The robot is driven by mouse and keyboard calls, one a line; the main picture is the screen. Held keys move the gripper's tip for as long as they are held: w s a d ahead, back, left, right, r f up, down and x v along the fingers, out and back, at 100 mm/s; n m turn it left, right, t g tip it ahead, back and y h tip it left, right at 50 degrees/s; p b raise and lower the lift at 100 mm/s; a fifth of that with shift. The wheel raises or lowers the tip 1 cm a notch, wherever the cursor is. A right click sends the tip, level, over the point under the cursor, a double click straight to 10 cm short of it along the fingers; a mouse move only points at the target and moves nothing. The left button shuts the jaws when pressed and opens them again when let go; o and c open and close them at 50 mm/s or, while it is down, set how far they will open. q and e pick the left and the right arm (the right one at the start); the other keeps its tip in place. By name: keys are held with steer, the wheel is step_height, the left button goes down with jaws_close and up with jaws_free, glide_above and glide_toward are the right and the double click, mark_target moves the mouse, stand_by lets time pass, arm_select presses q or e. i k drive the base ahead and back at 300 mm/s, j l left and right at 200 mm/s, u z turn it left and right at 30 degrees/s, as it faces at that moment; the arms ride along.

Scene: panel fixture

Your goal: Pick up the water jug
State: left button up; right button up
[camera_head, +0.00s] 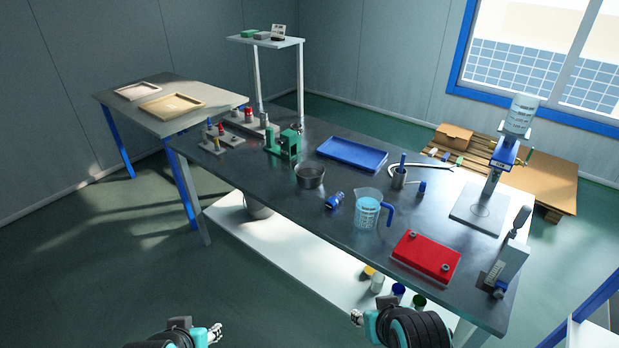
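The water jug (367,212) is a clear jug with a blue handle on its right side and pale blue contents. It stands upright on the dark table (250,184), right of centre. My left gripper (216,333) is low in the picture, in front of the table and well apart from the jug. My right gripper (356,317) is at the bottom centre, below the table's front edge and apart from the jug. Both grippers are small in view, and I cannot tell whether their fingers are open or shut. I see nothing held in either.
A red block (426,257) lies right of the jug, and a small blue item (335,200) lies left of it. A stand (494,180) holds a clear container at right.

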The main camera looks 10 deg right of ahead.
mark_target(369, 202)
steer(key=i+j+z, duration=0.15)
steer(key=i+z, duration=0.3)
steer(key=i+j+z, duration=0.25)
steer(key=z, duration=0.2)
steer(key=i+j+z, duration=0.25)
steer(key=z, duration=0.2)
steer(key=i+j+z, duration=0.2)
steer(key=j+z, duration=0.25)
steer(key=i+j+z, duration=0.1)
steer(key=j+z, duration=0.35)
steer(key=j, duration=0.15)
steer(key=j+z, duration=0.45)
